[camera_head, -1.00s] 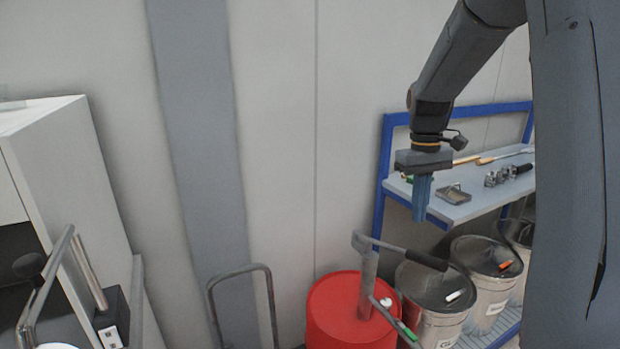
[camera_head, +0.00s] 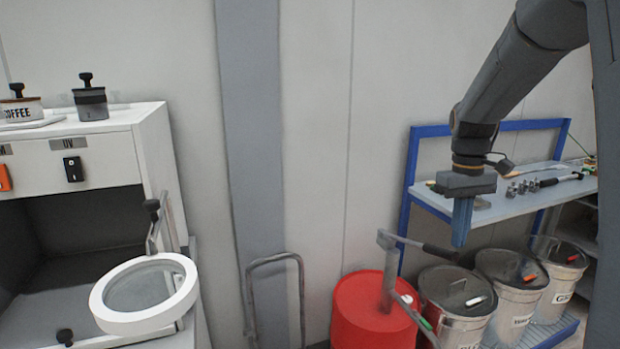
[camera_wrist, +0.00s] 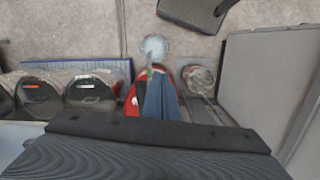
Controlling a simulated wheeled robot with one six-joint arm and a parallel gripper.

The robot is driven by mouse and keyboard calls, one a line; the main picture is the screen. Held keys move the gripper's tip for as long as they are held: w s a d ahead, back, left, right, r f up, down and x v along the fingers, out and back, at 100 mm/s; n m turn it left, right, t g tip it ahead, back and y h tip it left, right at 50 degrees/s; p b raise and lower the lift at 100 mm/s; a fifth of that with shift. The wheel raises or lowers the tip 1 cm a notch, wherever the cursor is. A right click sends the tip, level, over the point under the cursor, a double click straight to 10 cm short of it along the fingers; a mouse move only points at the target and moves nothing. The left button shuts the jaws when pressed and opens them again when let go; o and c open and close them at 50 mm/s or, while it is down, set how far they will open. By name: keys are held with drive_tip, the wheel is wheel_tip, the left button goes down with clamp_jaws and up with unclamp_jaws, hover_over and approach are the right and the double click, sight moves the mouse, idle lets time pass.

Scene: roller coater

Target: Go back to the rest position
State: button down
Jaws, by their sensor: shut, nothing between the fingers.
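My gripper (camera_head: 462,222) hangs from my dark arm at the right of the head view, pointing down, with its blue fingers shut and empty. It is in front of the blue-framed workbench (camera_head: 412,165) in the picture, with the lidded metal bins lower down. In the wrist view the blue fingers (camera_wrist: 160,98) lie together over the red drum.
A red drum (camera_head: 360,318) with a grey lever stands below. Several metal bins (camera_head: 455,305) stand right of it. A white cabinet (camera_head: 150,150) with a ring magnifier (camera_head: 110,318) is at left. A grey hoop rail (camera_head: 300,290) stands between. The wall space between is open.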

drive_tip(key=s+a+f+m+t, duration=0.1)
drive_tip(key=s+a+f, duration=0.4)
drive_tip(key=s+a, duration=0.2)
drive_tip(key=s+a+f+m+t, duration=0.1)
drive_tip(key=s+a+f, duration=0.4)
drive_tip(key=s, duration=0.7)
drive_tip(key=shift+a+t, duration=0.3)
drive_tip(key=shift+a, duration=0.95)
